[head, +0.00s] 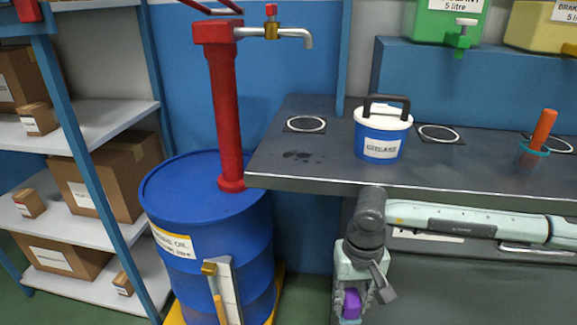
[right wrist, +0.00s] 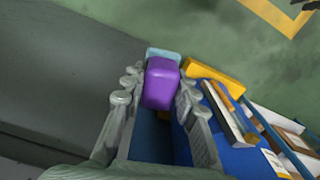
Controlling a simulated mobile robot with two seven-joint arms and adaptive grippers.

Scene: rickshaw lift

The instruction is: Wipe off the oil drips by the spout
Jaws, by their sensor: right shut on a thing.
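Dark oil drips (head: 297,155) lie on the grey counter (head: 262,168) near its left end. The pump spout (head: 303,36) is to the upper left of them in the picture, on top of a red pump column (head: 222,110). My right gripper (head: 351,308) hangs in front of the counter, below its top, pointing down. It is shut on a purple block with a light-blue layer, perhaps a sponge (head: 351,303). In the right wrist view the purple block (right wrist: 161,84) sits between the fingers. My left gripper is out of view.
A blue-and-white grease tub (head: 380,149) stands right of the drips, with a round ring mark (head: 305,124) behind them. A blue oil drum (head: 175,215) stands left of the counter. An orange-handled tool (head: 543,130) is farther right. Shelves with boxes (head: 100,175) are at left.

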